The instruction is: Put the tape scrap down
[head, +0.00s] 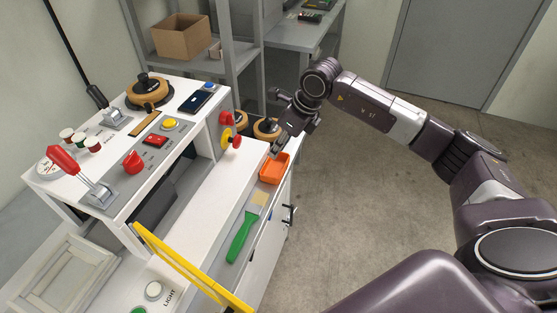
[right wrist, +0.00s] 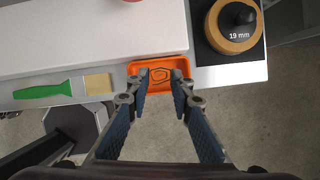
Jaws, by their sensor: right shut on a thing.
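My right gripper (head: 278,148) is above the far end of an orange tray (head: 274,170) at the edge of the white machine. In the right wrist view the fingertips of this gripper (right wrist: 161,77) are a little apart, with a thin dark curl, the tape scrap (right wrist: 160,76), between them. The orange tray (right wrist: 159,62) lies directly behind the scrap in that view. I cannot tell whether the scrap touches the tray floor. In the head view the scrap is too small to make out. My left gripper is not in view.
A green-handled brush (head: 240,236) lies on the ledge beside the tray. A yellow bar (head: 190,268) and red and yellow knobs (head: 229,133) are on the machine. Open floor lies to the right.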

